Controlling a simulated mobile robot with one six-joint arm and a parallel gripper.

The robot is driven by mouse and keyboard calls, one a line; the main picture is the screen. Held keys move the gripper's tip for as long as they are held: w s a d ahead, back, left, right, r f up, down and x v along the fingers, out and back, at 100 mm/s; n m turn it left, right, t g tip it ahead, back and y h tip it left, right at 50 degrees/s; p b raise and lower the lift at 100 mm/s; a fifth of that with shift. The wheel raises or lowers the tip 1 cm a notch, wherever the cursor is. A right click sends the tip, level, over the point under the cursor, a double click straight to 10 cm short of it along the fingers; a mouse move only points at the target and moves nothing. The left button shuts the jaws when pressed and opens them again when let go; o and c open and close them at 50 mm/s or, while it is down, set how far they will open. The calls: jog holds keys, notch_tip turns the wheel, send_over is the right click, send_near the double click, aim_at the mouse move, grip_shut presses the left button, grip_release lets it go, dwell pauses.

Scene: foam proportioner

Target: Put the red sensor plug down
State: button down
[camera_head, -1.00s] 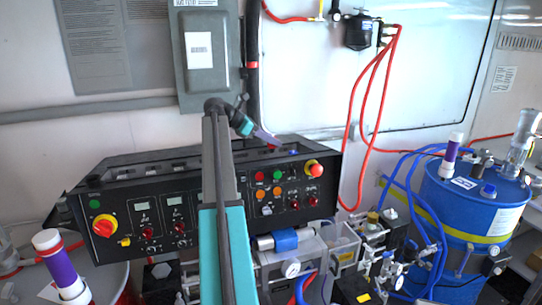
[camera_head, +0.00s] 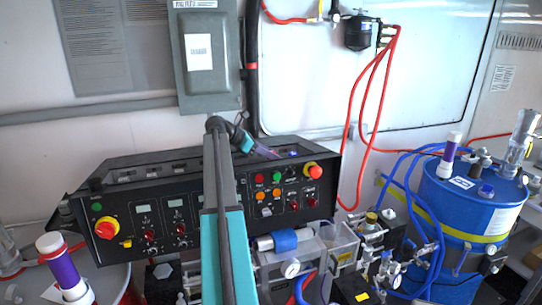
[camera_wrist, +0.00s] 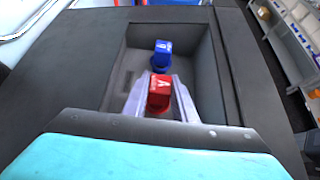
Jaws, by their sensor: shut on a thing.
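My gripper (camera_wrist: 160,98) is shut on the red sensor plug (camera_wrist: 159,92), a red block marked with a letter, seen between the two pale fingers in the wrist view. The plug is over or inside a dark rectangular recess (camera_wrist: 205,75) in a black top surface; I cannot tell whether it touches the floor of it. A blue plug (camera_wrist: 162,52) stands in the same recess, just beyond the red one. In the head view my gripper (camera_head: 268,152) reaches into the top of the black control console (camera_head: 150,205), and the red plug is hidden there.
The console front carries knobs, lights and small displays. A grey electrical box (camera_head: 205,60) hangs on the wall above. A blue drum (camera_head: 470,205) with hoses stands at the right.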

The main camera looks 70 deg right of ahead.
jog(key=shift+f, duration=0.55)
jog(key=shift+f, duration=0.2)
jog(key=c, duration=1.5)
grip_release()
jog(key=shift+o, duration=0.2)
jog(key=shift+r, duration=0.2)
jog(key=b+v, duration=0.4)
jog(key=v, duration=0.8)
